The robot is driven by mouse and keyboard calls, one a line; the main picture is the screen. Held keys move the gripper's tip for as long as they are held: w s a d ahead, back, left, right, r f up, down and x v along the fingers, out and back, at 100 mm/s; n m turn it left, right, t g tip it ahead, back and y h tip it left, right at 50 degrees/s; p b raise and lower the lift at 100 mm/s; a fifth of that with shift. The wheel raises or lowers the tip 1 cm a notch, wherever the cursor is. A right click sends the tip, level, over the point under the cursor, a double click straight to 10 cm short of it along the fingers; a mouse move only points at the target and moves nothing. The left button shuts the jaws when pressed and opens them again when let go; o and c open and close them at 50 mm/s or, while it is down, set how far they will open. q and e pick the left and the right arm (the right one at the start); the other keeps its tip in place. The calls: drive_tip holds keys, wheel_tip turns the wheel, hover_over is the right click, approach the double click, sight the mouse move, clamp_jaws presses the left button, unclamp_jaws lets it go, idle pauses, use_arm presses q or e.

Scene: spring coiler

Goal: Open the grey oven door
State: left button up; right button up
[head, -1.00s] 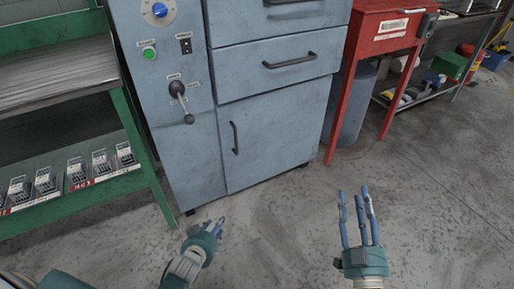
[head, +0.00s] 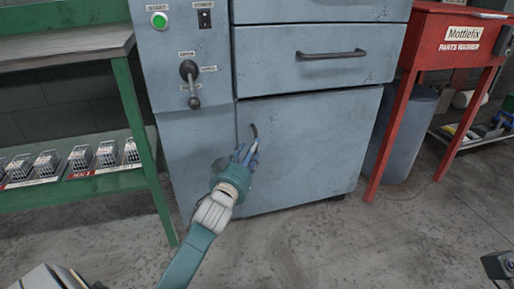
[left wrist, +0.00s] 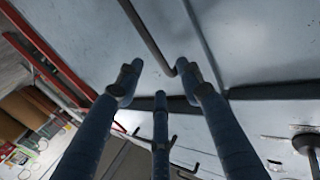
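The grey oven door (head: 315,150) is the flat lower panel of the blue-grey cabinet and is closed. Its dark vertical handle (head: 254,131) is near the door's left edge, with its lower part hidden by my left gripper (head: 246,155). In the left wrist view the handle (left wrist: 149,38) is a dark bar against the door face. Its end lies between the spread blue fingers of my left gripper (left wrist: 160,85). The fingers are open and not closed on the bar; whether any finger touches it I cannot tell.
A lever (head: 190,80) and a green button (head: 159,20) are on the cabinet front, left of the door. A drawer (head: 310,58) is above it. A green shelf (head: 150,160) stands left, a red parts washer (head: 455,60) right. The floor (head: 340,245) before the door is clear.

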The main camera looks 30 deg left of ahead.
use_arm(q)
drive_tip(key=b+x, duration=0.1)
drive_tip(key=x, duration=0.4)
drive_tip(key=shift+w+b, duration=0.2)
drive_tip(key=shift+b, duration=0.15)
clamp_jaws()
